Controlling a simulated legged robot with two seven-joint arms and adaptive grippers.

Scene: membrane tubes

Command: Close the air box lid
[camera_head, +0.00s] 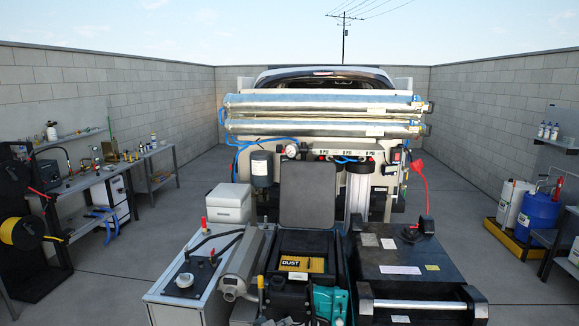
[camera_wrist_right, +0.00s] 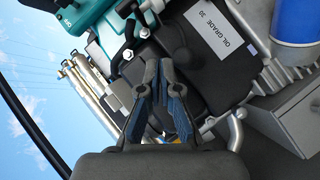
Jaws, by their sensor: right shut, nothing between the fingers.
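The air box (camera_head: 302,240) stands in the middle of the equipment bed in the head view, with a yellow label reading DUST inside its dark opening. Its lid (camera_head: 307,195), a dark grey rounded panel, stands raised at the back of the box, so the box is open. My right gripper (camera_wrist_right: 158,64) shows in the right wrist view, with its blue-padded fingers shut and nothing between them. I cannot make it out in the head view. Neither the lid nor the yellow label can be made out in the wrist view. My left gripper is in neither view.
A teal machine part (camera_head: 330,303) sits in front of the air box. A grey cylinder (camera_head: 241,260) is to its left and a large black case (camera_head: 405,262) to its right. In the wrist view, a black block labelled oil grade 30 (camera_wrist_right: 190,75) lies beyond the fingers.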

